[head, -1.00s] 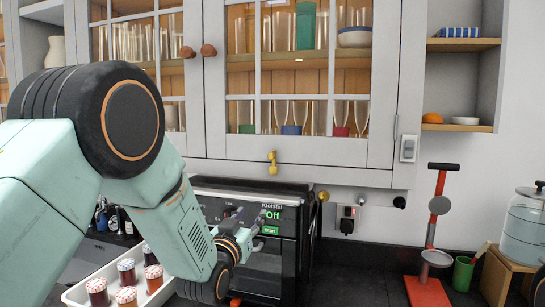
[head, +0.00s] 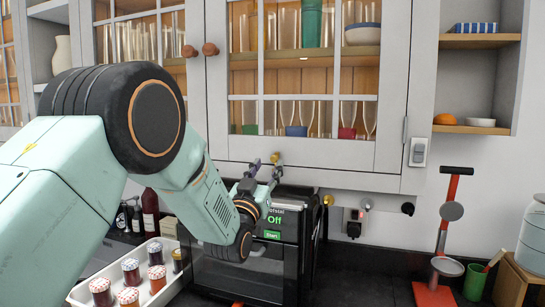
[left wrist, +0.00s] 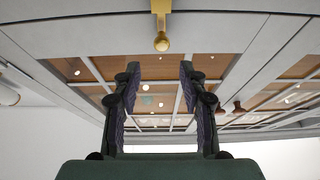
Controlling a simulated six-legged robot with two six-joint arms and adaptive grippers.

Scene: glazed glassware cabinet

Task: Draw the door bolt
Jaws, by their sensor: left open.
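The brass door bolt (head: 276,158) is at the bottom edge of the glazed cabinet door (head: 300,145), partly hidden by my left gripper. In the left wrist view the bolt (left wrist: 160,38) hangs with its round knob beyond and between the fingertips. My left gripper (head: 266,169) points up just below the bolt, fingers apart. In the left wrist view the open left gripper (left wrist: 160,72) has nothing between its fingers. I see no contact with the bolt. My right gripper is not in view.
A black oven (head: 290,240) reading "Off" stands under the cabinet, close to my left gripper. A white tray (head: 75,297) of several jars is to its left. Brass and dark hooks, a socket and a red stand (head: 437,292) are to the right. Glassware fills the cabinet.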

